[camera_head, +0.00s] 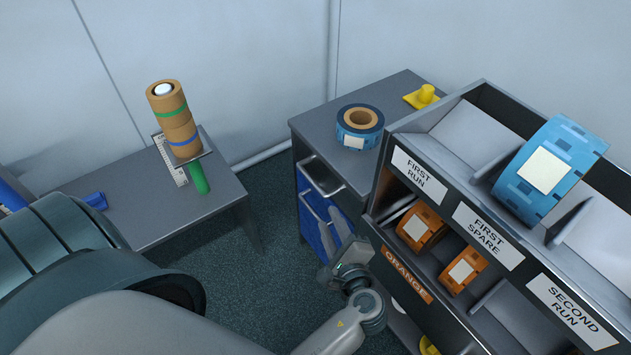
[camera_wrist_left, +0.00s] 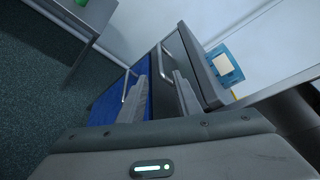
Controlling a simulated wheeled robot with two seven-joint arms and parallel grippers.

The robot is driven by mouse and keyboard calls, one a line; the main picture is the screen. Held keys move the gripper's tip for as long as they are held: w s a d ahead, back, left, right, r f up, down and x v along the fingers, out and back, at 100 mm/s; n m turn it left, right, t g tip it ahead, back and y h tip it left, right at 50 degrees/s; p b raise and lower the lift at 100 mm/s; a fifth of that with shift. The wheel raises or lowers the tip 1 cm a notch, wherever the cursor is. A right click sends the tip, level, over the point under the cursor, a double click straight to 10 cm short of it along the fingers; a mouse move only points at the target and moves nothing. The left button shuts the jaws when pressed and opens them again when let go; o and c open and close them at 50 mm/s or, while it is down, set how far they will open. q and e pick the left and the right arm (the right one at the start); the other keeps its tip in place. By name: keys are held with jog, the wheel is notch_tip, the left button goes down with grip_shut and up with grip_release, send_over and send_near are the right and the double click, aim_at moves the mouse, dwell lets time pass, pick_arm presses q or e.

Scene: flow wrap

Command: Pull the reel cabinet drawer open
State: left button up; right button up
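The reel cabinet (camera_head: 310,138) is a dark grey unit with a flat top, blue lower front panels and silver bar handles. Its upper handle (camera_head: 325,183) shows in the head view and also in the left wrist view (camera_wrist_left: 166,62). A lower handle (camera_wrist_left: 127,86) sits below it. The drawer fronts look closed. My left gripper (camera_head: 338,226) is in front of the cabinet, below the upper handle. In the left wrist view its two fingers (camera_wrist_left: 170,88) are apart with nothing between them, pointing toward the upper handle. Contact is not visible. My right gripper is out of view.
A blue reel (camera_head: 360,127) and a yellow piece (camera_head: 424,97) stand on the cabinet top. A labelled rack (camera_head: 450,207) with orange and blue reels stands close on the right. A side table (camera_head: 140,190) with stacked rolls is at left. Open floor lies between.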

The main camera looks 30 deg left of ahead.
aim_at(314, 183)
pick_arm(q)
jog(key=shift+w+a, duration=0.1)
